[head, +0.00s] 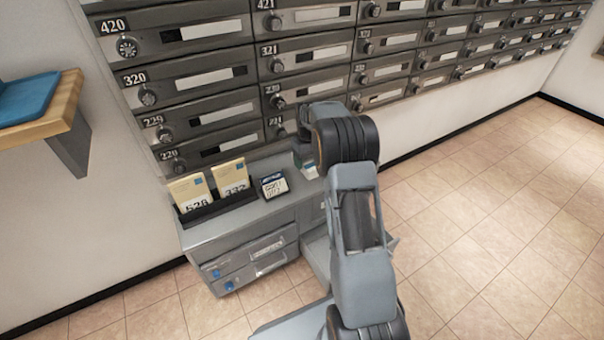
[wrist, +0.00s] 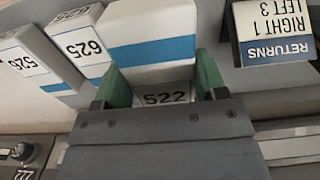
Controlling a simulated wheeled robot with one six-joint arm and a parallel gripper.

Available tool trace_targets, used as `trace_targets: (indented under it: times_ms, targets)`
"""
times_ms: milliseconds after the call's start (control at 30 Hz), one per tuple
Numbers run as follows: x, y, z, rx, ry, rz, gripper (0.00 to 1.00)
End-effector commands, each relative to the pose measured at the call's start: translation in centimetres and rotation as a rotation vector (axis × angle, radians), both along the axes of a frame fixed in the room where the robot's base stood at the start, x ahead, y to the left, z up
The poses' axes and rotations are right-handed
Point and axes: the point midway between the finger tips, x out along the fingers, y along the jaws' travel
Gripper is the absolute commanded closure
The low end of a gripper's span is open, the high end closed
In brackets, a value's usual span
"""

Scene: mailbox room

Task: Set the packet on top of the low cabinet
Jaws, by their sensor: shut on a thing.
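My gripper (wrist: 160,85) has green fingers, shut on the sides of a white packet (wrist: 150,45) with a blue stripe and a label reading 522. The low cabinet stands under the mailboxes. I cannot tell whether the held packet touches a surface.
Packets labelled 625 (wrist: 85,42) and 526 (wrist: 28,62) stand beside the held one. A returns sign (head: 273,185) and a dark holder (head: 218,207) with two cream packets occupy the cabinet top. A wooden shelf (head: 70,105) juts out at left. Floor at right is clear.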

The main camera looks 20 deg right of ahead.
Motion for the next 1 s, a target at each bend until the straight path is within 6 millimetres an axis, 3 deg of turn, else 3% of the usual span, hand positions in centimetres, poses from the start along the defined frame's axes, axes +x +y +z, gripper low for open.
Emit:
trace_targets:
  times_ms: [267, 567, 1000]
  targets:
    - [0.5, 0.8, -1.2, 0.000, 0.000, 0.003, 0.61]
    - [1.1, 1.5, -5.2, 0.000, 0.000, 0.000, 0.61]
    - [1.1, 1.5, -5.6, 0.000, -0.001, 0.001, 0.61]
